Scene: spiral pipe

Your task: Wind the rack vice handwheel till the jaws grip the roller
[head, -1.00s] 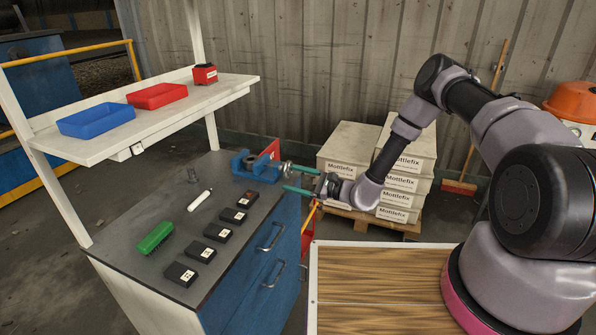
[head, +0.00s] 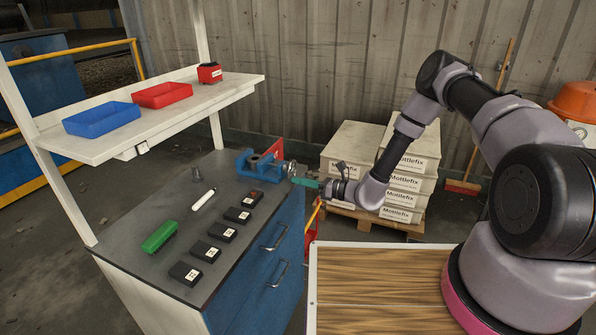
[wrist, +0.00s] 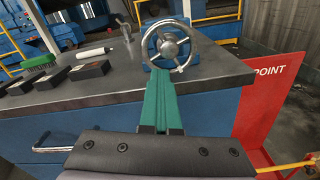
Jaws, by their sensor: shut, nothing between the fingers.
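The blue vice (head: 258,166) stands at the far right corner of the workbench. Its shiny metal handwheel (head: 290,169) faces right, and the wrist view shows it nearly face-on with its rim, spokes and hub (wrist: 170,46). A small knob (wrist: 181,69) shows at the rim's lower right. My gripper (head: 294,181) is shut and empty; its green fingers lie together. In the wrist view the fingertips (wrist: 163,72) appear just below the lower rim; I cannot tell whether they touch it. A dark round piece shows at the vice jaws, but I cannot make out the roller or its gap.
On the bench top (head: 165,210) lie a white cylinder (head: 203,200), a green brush (head: 160,237) and several black boxes. A shelf (head: 150,125) with blue and red trays overhangs the left. A red sign panel (wrist: 268,98) stands right of the bench. Stacked cartons stand behind my arm.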

